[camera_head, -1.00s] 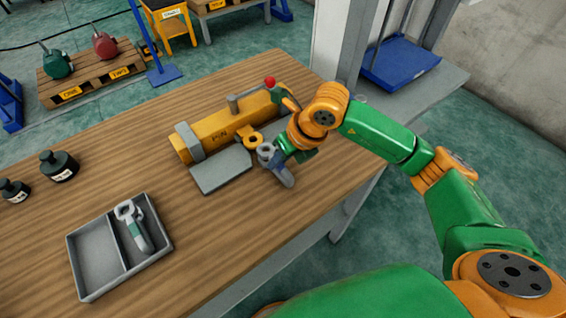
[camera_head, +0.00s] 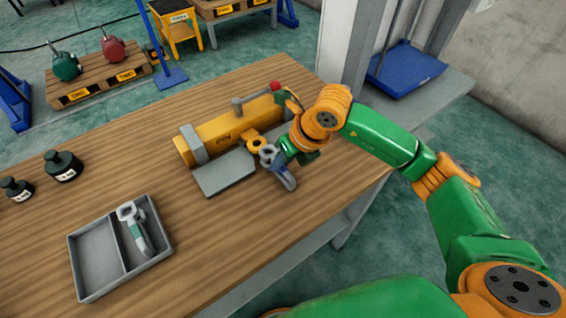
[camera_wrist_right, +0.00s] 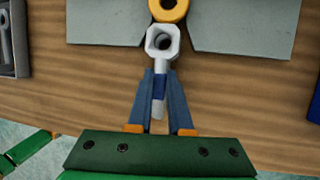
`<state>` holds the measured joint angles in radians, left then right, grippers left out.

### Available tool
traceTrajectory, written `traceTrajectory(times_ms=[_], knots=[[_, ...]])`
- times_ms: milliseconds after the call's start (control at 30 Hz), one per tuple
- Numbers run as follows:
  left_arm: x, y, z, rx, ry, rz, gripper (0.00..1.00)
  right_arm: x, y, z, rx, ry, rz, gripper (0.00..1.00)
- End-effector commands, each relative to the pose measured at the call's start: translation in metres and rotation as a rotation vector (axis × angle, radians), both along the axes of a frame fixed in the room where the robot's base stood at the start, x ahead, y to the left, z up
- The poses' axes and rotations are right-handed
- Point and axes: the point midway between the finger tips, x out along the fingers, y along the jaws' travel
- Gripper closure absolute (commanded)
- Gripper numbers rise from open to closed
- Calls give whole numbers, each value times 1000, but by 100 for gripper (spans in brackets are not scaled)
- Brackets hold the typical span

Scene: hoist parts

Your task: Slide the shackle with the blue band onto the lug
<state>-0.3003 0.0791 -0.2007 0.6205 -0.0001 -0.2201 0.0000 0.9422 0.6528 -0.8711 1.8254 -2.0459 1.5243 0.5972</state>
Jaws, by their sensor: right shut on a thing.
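My right gripper (camera_wrist_right: 160,100) is shut on the shackle with the blue band. This pale grey shackle (camera_head: 268,155) has a ring end; in the right wrist view the blue band (camera_wrist_right: 159,86) is between the fingers. The ring end (camera_wrist_right: 162,42) points at the lug (camera_wrist_right: 168,8), a yellow-orange ring on the yellow beam's near side. The lug (camera_head: 253,140) also shows in the head view. The shackle's ring is right in front of the lug, not around it; I cannot tell whether they touch. My left gripper is not in view.
A grey two-part tray (camera_head: 73,262) holds a second shackle (camera_head: 135,228) with a green band. The yellow beam (camera_head: 222,130) has a grey plate (camera_head: 224,176) in front. Two dark weights (camera_head: 62,166) stand at the left. The table's middle is clear.

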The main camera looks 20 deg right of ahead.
Motion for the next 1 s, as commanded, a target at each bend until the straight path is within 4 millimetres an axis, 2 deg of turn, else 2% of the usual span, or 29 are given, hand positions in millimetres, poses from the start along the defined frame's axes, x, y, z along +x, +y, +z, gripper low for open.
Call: traceTrajectory(times_ms=[1000], knots=[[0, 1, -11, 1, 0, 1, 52, 29, 11, 0, 1, -1, 2, 100]])
